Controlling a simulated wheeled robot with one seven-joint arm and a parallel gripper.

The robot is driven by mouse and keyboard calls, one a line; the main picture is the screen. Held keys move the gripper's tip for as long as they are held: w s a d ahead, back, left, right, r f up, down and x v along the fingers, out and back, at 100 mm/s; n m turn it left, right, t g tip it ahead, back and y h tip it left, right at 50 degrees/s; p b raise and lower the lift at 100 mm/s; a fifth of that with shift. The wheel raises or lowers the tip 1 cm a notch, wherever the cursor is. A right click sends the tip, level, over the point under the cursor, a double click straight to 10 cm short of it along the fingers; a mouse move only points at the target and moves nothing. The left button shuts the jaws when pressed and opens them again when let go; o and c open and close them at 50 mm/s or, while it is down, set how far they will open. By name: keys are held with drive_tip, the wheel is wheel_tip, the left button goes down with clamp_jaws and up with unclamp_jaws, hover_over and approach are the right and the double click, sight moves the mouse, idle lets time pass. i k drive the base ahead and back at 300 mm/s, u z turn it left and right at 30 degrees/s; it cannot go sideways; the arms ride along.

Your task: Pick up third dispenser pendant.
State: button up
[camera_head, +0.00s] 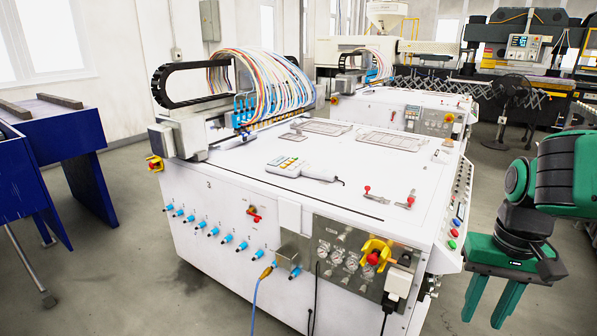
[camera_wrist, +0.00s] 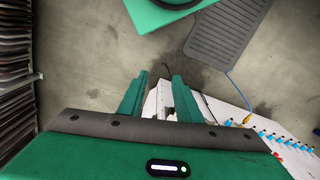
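A white hand-held pendant (camera_head: 302,168) with coloured buttons lies flat on the white top of the near dispenser machine (camera_head: 240,187). Its narrow end points right and ends in a short dark cable stub. A small mark like a 3 is on the machine's front. My gripper (camera_head: 491,302) hangs fingers down at the right of the machine, apart from it and lower than its top. In the wrist view my gripper (camera_wrist: 158,97) has its two green fingers apart with nothing between them. The pendant is not visible in the wrist view.
Red-tipped toggle clamps (camera_head: 405,199) stand on the machine top right of the pendant. A hose gantry (camera_head: 265,90) rises at its back left. A yellow-and-red switch (camera_head: 375,254) juts from the front. A similar machine and a black fan (camera_head: 509,98) stand behind. Top around the pendant is mostly clear.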

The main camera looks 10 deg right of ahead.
sight(304, 169)
drive_tip(key=k, duration=0.6)
drive_tip(key=u, duration=0.65)
drive_tip(key=i, duration=1.95)
drive_tip(key=z, duration=0.75)
drive_tip(key=i, duration=0.5)
drive_tip(key=z, duration=0.25)
